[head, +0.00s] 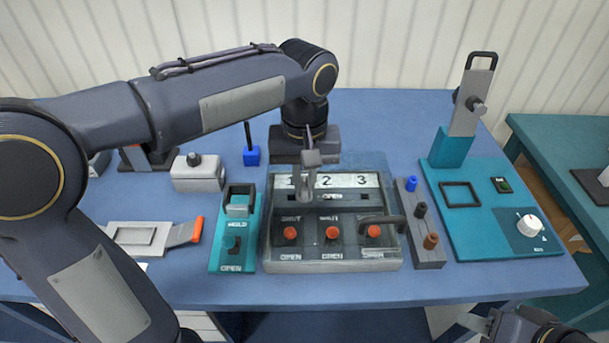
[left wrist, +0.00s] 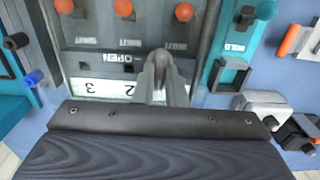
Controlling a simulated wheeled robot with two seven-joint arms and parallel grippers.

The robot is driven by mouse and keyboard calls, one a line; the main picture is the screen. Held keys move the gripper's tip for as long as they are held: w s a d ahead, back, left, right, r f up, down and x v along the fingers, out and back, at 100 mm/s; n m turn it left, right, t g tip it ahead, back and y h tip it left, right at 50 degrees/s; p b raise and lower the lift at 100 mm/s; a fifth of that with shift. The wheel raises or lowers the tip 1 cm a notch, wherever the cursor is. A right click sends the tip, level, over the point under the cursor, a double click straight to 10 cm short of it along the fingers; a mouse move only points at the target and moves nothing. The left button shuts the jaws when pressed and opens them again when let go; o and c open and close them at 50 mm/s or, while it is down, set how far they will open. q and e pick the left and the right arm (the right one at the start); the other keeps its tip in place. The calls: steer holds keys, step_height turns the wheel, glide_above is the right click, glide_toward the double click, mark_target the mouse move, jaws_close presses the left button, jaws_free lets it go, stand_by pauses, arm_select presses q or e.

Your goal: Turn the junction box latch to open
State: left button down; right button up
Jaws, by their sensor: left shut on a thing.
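The grey junction box (head: 334,255) stands in the middle of the blue table, with a white strip numbered 1 2 3 and red knobs marked OPEN and SHUT. It also shows upside down in the left wrist view (left wrist: 60,38). My left gripper (head: 306,195) reaches down over the upper left of its face, beside an OPEN mark. Its fingers (left wrist: 161,60) are shut on the latch, which they mostly hide, so I cannot tell how far it is turned. My right gripper (head: 492,325) is only partly in view at the bottom right; its jaws are unclear.
A teal block (head: 218,262) stands close left of the box, a grey peg rack (head: 428,252) close right. A dark handle (head: 382,219) sticks out at the box's right. A teal panel with a dial (head: 529,225) and upright lever (head: 474,100) stands further right.

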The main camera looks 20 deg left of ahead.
arm_select(q)
steer(key=shift+m, duration=0.3)
steer(key=m+p, duration=0.2)
steer(key=shift+r+m, duration=0.15)
steer(key=shift+m, duration=0.25)
steer(key=m+p, duration=0.2)
steer(key=m, duration=0.3)
steer(key=shift+m, duration=0.3)
steer(key=m+p, duration=0.2)
steer(key=m, duration=0.2)
steer(key=shift+m+p, duration=0.65)
steer(key=shift+m, duration=1.75)
steer(key=c, duration=1.5)
jaws_free()
